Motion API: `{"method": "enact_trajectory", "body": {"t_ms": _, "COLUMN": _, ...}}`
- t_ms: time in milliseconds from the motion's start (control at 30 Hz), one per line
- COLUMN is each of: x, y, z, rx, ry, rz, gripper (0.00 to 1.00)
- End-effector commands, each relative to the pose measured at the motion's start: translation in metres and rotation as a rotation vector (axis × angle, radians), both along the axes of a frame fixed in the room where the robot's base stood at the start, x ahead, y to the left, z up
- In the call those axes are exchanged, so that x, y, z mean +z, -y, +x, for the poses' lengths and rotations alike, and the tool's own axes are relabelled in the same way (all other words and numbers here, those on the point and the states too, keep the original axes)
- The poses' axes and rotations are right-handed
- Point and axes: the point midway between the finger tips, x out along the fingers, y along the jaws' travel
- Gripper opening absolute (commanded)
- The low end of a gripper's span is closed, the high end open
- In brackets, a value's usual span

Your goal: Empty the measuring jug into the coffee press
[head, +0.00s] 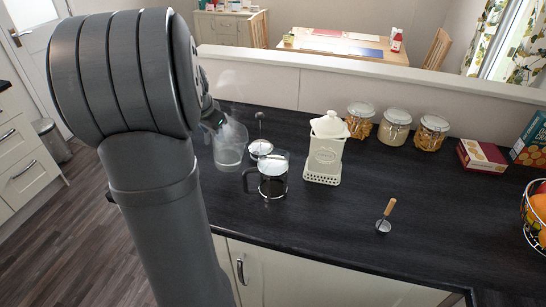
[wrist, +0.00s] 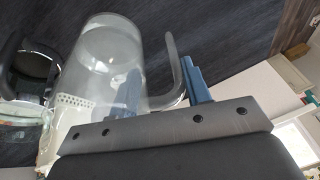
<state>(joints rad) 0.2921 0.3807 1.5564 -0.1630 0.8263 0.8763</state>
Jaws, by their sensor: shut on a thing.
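The clear measuring jug (head: 229,146) is at the left of the worktop, partly behind my arm, and looks close to upright. It fills much of the wrist view (wrist: 100,65), its handle running down between the blue fingers of my gripper (wrist: 168,90). My gripper is shut on that handle. Faint steam shows above the jug; how much is in it, I cannot tell. The coffee press (head: 273,184), glass with a black handle and dark contents low down, stands open just right of and nearer than the jug. It also shows at the left of the wrist view (wrist: 32,66).
A plunger lid (head: 260,148) is behind the press. A cream canister (head: 325,155) stands close to its right. Lidded jars (head: 396,128) line the back. A wooden-handled scoop (head: 387,215) lies on the clear front right worktop (head: 330,225). Boxes and a fruit basket (head: 537,218) are far right.

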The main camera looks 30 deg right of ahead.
Motion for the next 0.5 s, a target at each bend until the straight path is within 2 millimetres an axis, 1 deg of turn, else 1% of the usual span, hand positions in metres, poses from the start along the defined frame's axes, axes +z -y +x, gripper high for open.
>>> {"method": "enact_trajectory", "body": {"t_ms": 100, "x": 0.011, "y": 0.006, "z": -0.008, "rx": -0.004, "ry": 0.068, "rz": 0.039, "gripper": 0.05}}
{"method": "enact_trajectory", "body": {"t_ms": 500, "x": 0.043, "y": 0.020, "z": -0.033, "rx": -0.004, "ry": 0.279, "rz": 0.165, "gripper": 0.05}}
